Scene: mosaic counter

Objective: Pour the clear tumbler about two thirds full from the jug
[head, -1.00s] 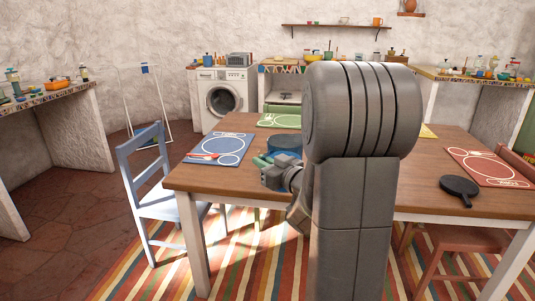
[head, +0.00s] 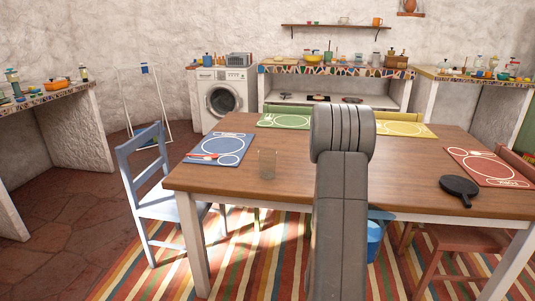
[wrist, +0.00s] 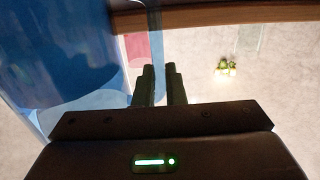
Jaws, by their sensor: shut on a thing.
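The clear tumbler (head: 267,163) stands upright on the wooden table, right of the blue placemat; I cannot tell whether it holds any liquid. The blue jug (head: 374,240) shows partly from behind my arm in the head view, low at the table's near edge. It also fills the left of the wrist view (wrist: 60,60), blue and see-through. My gripper (wrist: 158,75) is shut on the jug's handle, with the jug's body beside the fingers. The gripper is hidden behind my arm in the head view. The jug's tilt and fill level are unclear.
The table (head: 300,185) also bears a blue placemat (head: 218,148), a green one (head: 287,121), a yellow one (head: 405,129) and a red one (head: 487,167). A black pan (head: 459,188) lies at the right. A pale blue chair (head: 150,190) stands left. The table around the tumbler is clear.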

